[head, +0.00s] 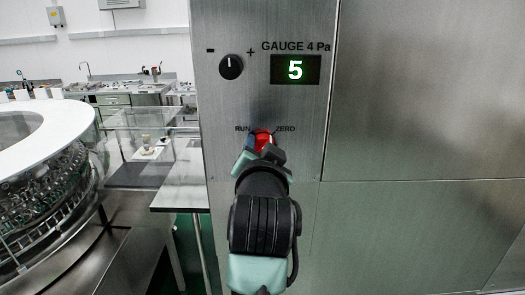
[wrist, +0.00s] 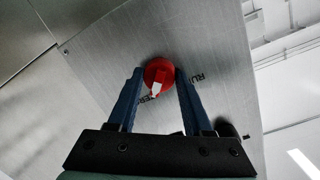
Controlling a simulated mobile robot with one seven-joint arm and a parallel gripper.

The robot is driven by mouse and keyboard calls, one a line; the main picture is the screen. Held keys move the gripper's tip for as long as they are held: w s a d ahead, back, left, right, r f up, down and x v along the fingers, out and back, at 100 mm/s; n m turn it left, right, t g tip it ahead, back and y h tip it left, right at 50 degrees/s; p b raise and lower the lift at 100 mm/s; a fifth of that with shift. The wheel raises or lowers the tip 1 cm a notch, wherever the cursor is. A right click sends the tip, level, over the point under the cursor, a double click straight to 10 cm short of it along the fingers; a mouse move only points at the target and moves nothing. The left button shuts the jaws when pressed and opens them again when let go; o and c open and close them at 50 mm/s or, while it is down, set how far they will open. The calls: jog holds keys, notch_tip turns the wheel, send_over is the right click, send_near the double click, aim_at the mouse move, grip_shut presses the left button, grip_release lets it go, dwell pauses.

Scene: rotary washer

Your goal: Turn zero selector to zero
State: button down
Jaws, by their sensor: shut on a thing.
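The red zero selector (head: 264,137) sits on the steel panel between the printed words RUN and ZERO. In the wrist view the selector (wrist: 152,68) shows as a round red knob with a white pointer, whose tip lies close to the lettering of ZERO. My gripper (head: 263,147) is at the panel in front of the selector and partly hides it in the head view. In the wrist view the two blue fingers of my gripper (wrist: 159,76) are shut on the knob, one on each side.
Above the selector are a black dial (head: 231,67) marked minus and plus and a gauge display (head: 295,70) reading 5. A small table (head: 180,185) stands left of the panel. A round white-topped machine (head: 75,115) is at the far left. Bare steel panelling fills the right.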

jog(key=shift+m, duration=0.4)
jog(key=shift+c, duration=1.6)
grip_release()
jog(key=s+r+b, duration=0.1)
jog(key=s+b, duration=0.3)
jog(key=s, duration=0.9)
jog(key=shift+r, duration=0.4)
jog(key=shift+w, duration=0.1)
